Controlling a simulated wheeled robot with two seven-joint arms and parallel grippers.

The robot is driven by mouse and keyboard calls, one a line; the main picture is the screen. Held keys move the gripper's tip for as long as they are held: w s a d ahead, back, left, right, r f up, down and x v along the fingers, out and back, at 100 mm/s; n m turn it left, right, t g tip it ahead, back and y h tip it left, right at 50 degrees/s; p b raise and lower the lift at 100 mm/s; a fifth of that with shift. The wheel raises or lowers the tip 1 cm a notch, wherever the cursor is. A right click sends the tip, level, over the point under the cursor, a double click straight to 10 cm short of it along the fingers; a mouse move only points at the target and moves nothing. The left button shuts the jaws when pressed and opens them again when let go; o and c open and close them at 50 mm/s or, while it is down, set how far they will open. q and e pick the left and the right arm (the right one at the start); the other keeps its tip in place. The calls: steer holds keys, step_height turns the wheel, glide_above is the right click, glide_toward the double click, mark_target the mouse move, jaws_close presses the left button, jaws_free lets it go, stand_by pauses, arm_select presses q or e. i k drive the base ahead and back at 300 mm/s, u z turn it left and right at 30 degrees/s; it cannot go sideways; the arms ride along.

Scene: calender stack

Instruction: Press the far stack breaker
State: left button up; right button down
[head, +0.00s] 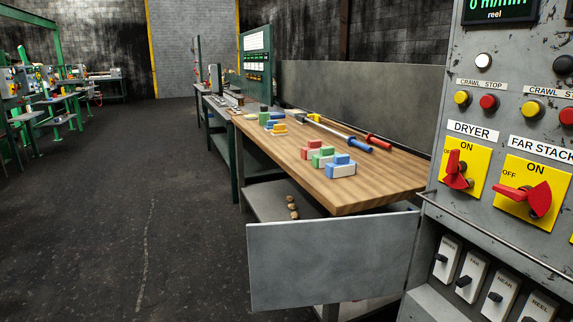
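The far stack breaker (472,275) is a white block labelled FAR with a black toggle, in the breaker row low on the grey control panel at the right. It stands between the leftmost breaker (447,258), whose label is hard to read, and the NEAR breaker (500,298). The REEL breaker (538,308) is at the bottom right, partly cut off. Above, the far stack rotary switch (540,197) has its red handle pointing left towards OFF. The dryer switch (455,172) has its handle pointing up. Neither gripper is in view.
A metal rail (500,238) runs across the panel above the breakers. A wooden workbench (300,165) with coloured blocks and tools stands left of the panel. The dark floor at left is open.

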mark_target(462, 282)
steer(key=u, duration=1.05)
steer(key=i, duration=3.85)
steer(key=z, duration=4.3)
steer(key=i, duration=0.95)
